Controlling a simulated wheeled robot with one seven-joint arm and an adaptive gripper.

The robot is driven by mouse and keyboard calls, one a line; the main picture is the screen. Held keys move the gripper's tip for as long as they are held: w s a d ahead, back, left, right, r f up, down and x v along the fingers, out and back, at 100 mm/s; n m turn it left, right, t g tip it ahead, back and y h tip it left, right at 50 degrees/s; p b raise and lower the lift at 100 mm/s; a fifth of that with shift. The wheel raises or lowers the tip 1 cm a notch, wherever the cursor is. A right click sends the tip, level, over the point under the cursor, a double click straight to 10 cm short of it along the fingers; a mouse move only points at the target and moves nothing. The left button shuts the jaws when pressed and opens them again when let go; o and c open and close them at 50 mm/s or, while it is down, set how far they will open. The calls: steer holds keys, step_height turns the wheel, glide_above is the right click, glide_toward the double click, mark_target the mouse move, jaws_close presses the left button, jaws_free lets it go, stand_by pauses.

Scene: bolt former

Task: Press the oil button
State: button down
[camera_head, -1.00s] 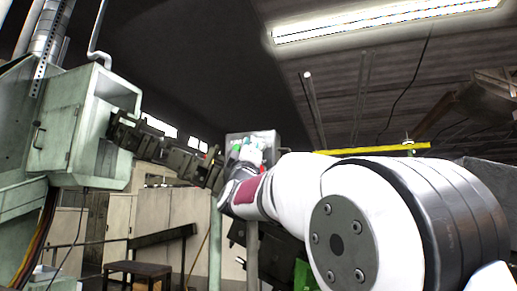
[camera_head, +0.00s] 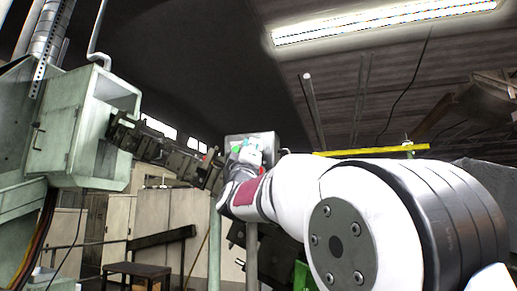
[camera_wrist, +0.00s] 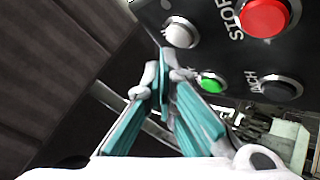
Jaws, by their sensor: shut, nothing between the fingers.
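The dark control panel (camera_wrist: 225,50) fills the upper right of the wrist view, tilted. It carries a red button (camera_wrist: 265,14) beside the word STOP, a white button (camera_wrist: 180,33), a green button (camera_wrist: 210,82) and a black button (camera_wrist: 277,87) with partly readable letters "ACH". No oil label can be read. My gripper (camera_wrist: 168,75) is shut and empty, its teal fingers pointing up at the panel. The tips appear between the white and green buttons; contact cannot be told. In the head view my gripper (camera_head: 248,153) is small, in front of the grey panel box (camera_head: 262,139).
A pale green machine cabinet (camera_head: 75,130) stands at the left, with a dark jointed bar (camera_head: 165,150) running from it toward the panel box. A post (camera_head: 215,245) stands below. A dark bench (camera_head: 137,270) and pale lockers (camera_head: 165,215) are behind.

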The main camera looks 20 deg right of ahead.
steer(key=shift+w, duration=0.1)
steer(key=shift+w+d, duration=0.2)
steer(key=shift+w, duration=0.05)
steer(key=shift+w+d, duration=0.3)
steer(key=shift+w, duration=0.05)
stand_by(1.0)
steer(key=shift+s, duration=0.1)
steer(key=shift+s+a+p, duration=0.3)
steer(key=shift+s+a, duration=0.2)
steer(key=shift+s, duration=0.1)
stand_by(0.3)
steer(key=s+a+p, duration=0.1)
steer(key=s, duration=0.1)
steer(key=s+a+p, duration=0.2)
stand_by(0.4)
